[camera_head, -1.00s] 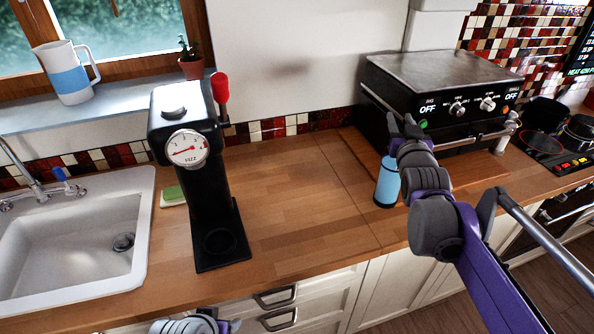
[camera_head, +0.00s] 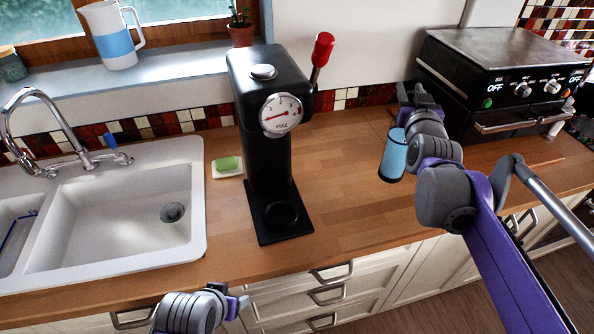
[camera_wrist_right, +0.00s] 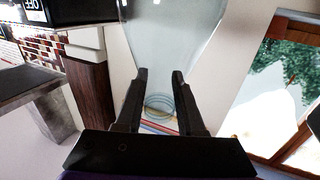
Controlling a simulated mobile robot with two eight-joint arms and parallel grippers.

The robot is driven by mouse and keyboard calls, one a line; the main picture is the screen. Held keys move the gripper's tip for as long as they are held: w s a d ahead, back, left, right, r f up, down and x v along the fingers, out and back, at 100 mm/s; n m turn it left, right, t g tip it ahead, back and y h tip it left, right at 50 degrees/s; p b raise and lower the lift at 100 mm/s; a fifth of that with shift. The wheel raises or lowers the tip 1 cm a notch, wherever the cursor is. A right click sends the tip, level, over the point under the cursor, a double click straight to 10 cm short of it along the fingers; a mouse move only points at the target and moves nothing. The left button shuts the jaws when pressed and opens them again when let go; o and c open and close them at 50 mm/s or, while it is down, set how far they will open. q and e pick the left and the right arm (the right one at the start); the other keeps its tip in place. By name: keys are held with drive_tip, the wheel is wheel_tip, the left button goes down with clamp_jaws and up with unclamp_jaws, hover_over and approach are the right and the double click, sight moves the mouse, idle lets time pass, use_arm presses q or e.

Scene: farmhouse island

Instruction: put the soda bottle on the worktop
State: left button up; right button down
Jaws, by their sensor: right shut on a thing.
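The soda bottle (camera_head: 394,156) is light blue in the head view and tilts slightly, right of the fizz machine. My right gripper (camera_head: 414,98) is shut on its upper part, which the gripper hides in the head view. In the right wrist view the clear bottle (camera_wrist_right: 172,45) shows between the two fingers (camera_wrist_right: 160,75). The wooden worktop (camera_head: 345,190) lies below and behind the bottle; I cannot tell whether its base touches the wood. My left gripper (camera_head: 238,304) is at the bottom edge, in front of the drawers; its jaws are unclear.
The black fizz machine (camera_head: 268,150) with a gauge and red lever stands mid-worktop. A sink (camera_head: 120,215) is left, with a green sponge (camera_head: 228,164) beside it. A black grill (camera_head: 500,80) stands right. Bare wood lies between machine and bottle.

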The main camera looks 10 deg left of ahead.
sight(401, 139)
drive_tip(key=shift+a, duration=0.3)
wheel_tip(401, 139, down, 5)
drive_tip(key=shift+d+f, duration=0.1)
drive_tip(key=shift+f, duration=0.05)
drive_tip(key=shift+f+b, duration=0.4)
drive_tip(key=shift+f, duration=1.95)
drive_tip(key=c, duration=0.5)
unclamp_jaws()
drive_tip(key=shift+f, duration=0.1)
